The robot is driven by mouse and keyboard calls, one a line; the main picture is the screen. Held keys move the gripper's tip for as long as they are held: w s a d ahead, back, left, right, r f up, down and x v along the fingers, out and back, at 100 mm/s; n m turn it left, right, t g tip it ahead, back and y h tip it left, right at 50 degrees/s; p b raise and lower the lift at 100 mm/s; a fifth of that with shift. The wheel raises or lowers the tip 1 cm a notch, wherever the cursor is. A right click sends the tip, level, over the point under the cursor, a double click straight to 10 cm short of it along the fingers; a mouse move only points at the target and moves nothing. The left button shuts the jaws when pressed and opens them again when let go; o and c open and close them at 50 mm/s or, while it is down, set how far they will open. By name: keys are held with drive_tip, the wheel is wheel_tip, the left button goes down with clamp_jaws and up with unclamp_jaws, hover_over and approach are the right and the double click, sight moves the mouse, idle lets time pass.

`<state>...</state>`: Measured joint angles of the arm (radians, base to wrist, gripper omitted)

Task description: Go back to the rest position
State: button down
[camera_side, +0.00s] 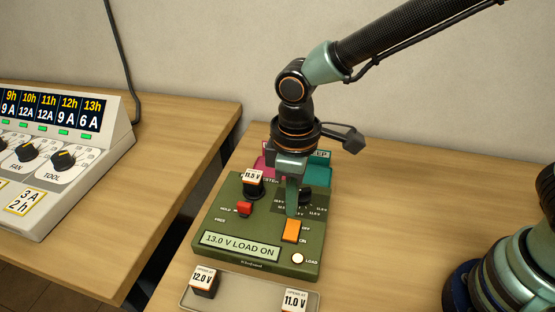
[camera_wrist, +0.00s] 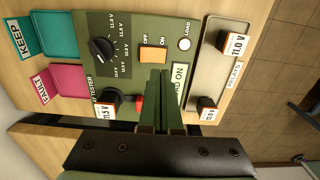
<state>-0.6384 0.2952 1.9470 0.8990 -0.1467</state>
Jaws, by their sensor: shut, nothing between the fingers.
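My gripper (camera_side: 292,208) is shut and empty, pointing down over the green tester (camera_side: 232,262). Its fingertips are near the orange ON/OFF switch (camera_side: 291,231) and the black knob (camera_side: 305,197); I cannot tell whether they touch anything. In the wrist view, the shut fingers (camera_wrist: 160,75) reach over the tester's middle, partly covering its display. In the side view the display (camera_side: 240,246) reads "13.0 V LOAD ON". An 11.5 V block (camera_side: 253,184) sits on the tester, behind the red switch (camera_side: 244,208).
A grey tray (camera_side: 250,297) in front of the tester holds a 12.0 V block (camera_side: 204,282) and an 11.0 V block (camera_side: 295,300). Behind the tester are a pink FAULT bin (camera_wrist: 58,83) and a teal KEEP bin (camera_wrist: 55,35). A console (camera_side: 105,150) stands left. The table's right is mostly clear.

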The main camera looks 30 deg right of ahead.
drive_tip(key=s+d+r+m+t, duration=0.1)
drive_tip(key=d+r+m, duration=0.3)
drive_tip(key=d, duration=0.7)
drive_tip(key=s+d+r+m+t, duration=0.1)
drive_tip(key=d+r+m+t, duration=0.3)
drive_tip(key=d+r, duration=0.5)
drive_tip(key=d+m, duration=0.1)
drive_tip(key=d, duration=0.2)
drive_tip(key=shift+s+t, duration=0.3)
drive_tip(key=shift+s, duration=0.1)
